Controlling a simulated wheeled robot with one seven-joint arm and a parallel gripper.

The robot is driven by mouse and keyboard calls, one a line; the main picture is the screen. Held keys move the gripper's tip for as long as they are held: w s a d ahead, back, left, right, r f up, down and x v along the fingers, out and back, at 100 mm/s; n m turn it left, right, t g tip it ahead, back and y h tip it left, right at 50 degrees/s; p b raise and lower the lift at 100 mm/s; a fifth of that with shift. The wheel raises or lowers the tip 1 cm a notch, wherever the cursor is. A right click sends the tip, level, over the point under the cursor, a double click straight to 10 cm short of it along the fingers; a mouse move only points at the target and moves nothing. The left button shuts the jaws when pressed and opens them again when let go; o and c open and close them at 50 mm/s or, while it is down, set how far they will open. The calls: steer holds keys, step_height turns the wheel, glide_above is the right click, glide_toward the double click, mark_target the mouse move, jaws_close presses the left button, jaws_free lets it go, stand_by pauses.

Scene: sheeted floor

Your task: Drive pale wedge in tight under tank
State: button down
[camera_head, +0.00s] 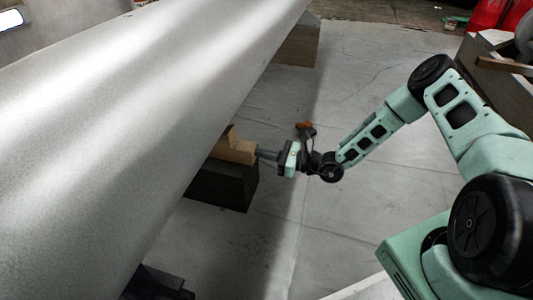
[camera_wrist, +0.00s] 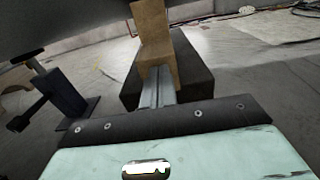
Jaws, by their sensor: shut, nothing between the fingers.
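The tank (camera_head: 120,100) is a long pale grey cylinder filling the left of the head view; its underside shows dark at the top of the wrist view. The pale wedge (camera_head: 236,150) is tan and wood-like. It sits on a dark block (camera_head: 226,188) beside the tank's lower edge, its inner part hidden by the tank. In the wrist view the wedge (camera_wrist: 153,42) stands straight ahead of the fingers, on the dark block (camera_wrist: 190,68). My gripper (camera_head: 262,154) is shut and empty, its fingertips (camera_wrist: 157,72) at the wedge's outer end; I cannot tell if they touch.
Another brown block (camera_head: 300,45) stands under the tank farther back. A dark stand (camera_wrist: 62,92) is at the left in the wrist view. Red containers (camera_head: 490,14) and a grey box (camera_head: 498,65) are at the upper right. The floor right of the tank is mostly clear.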

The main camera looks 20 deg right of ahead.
mark_target(252, 150)
steer(key=p+x, duration=0.2)
steer(key=x, duration=0.1)
steer(key=shift+w+a+r+p, duration=0.1)
steer(key=shift+a+r+p, duration=0.15)
steer(key=shift+p, duration=0.15)
steer(key=shift+w+a+f, duration=0.2)
steer(key=shift+w+a, duration=0.05)
